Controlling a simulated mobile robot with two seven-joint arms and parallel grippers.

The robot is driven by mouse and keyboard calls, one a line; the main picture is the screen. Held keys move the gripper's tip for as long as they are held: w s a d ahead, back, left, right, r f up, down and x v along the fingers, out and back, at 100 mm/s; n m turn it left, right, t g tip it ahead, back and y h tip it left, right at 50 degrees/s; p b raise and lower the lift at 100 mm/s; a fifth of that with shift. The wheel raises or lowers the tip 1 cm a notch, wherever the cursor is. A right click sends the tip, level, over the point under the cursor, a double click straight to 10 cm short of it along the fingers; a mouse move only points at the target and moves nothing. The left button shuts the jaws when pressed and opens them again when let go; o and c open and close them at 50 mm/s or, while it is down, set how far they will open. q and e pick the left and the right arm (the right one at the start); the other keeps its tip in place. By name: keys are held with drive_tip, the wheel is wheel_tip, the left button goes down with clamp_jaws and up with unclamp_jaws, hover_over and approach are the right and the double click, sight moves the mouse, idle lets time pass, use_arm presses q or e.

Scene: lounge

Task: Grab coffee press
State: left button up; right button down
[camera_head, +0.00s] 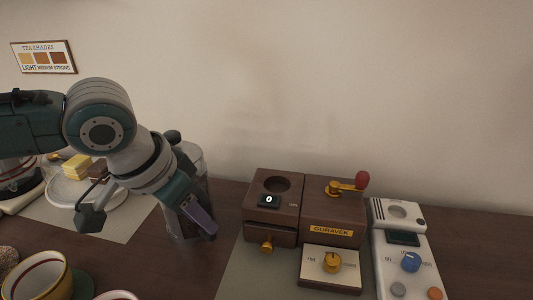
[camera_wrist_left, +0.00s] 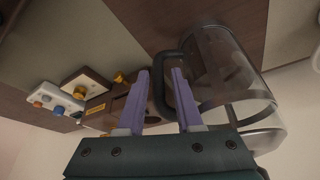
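The coffee press, a clear glass cylinder with a black handle, stands on the dark counter. In the head view its glass (camera_head: 201,165) and dark top knob show behind my left gripper (camera_head: 205,222), which covers much of it. In the left wrist view the glass (camera_wrist_left: 232,75) is right of the fingers. Its black handle (camera_wrist_left: 158,84) lies in the gap between the two purple fingers of my left gripper (camera_wrist_left: 161,78). The fingers are apart and the handle does not look clamped. My right gripper is in neither view.
A brown grinder (camera_head: 342,212) with a red-knobbed lever stands right of the press, beside a white control unit (camera_head: 405,275) with a blue knob. A plate (camera_head: 62,190) with cake pieces and a striped cup (camera_head: 35,276) are at left. The wall is close behind.

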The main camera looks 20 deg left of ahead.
sight(212, 241)
use_arm(q)
drive_tip(key=b+x, duration=0.1)
drive_tip(key=x, duration=0.3)
drive_tip(key=shift+w, duration=0.1)
drive_tip(key=shift+c, duration=0.3)
clamp_jaws()
drive_tip(key=shift+r, duration=0.1)
idle(0.9)
